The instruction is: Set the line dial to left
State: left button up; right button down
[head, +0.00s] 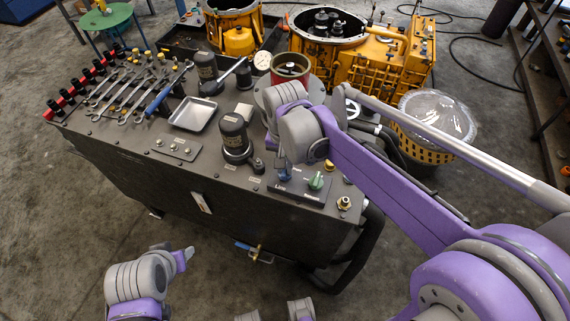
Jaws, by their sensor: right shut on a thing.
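A small dark control panel (302,196) sits at the front right of the dark bench top. Its left label reads "Line"; above that label is a blue dial (284,172), mostly hidden by my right gripper. A green dial (315,182) is just to its right, uncovered. My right gripper (284,160) reaches down from the right, its fingers shut on the blue dial. Which way that dial points cannot be told. My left gripper (184,258) is low at the left, off the bench and in front of it, apart from the dials; its finger opening is unclear.
A black pump-like cylinder (235,138) and a metal tray (193,114) stand left of the panel. Wrenches (125,95) lie at the back left. A pressure gauge (262,60) and a red pot (290,69) are behind. A yellow transmission housing (375,67) stands beyond.

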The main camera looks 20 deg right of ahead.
jog(key=n, duration=0.4)
jog(key=shift+n, duration=1.7)
jog(key=c, duration=0.9)
grip_release()
jog(key=shift+o, duration=0.2)
jog(key=shift+r, duration=0.1)
notch_tip(320, 180, up, 11)
jog(key=shift+f+p, duration=0.2)
jog(key=shift+p, duration=0.15)
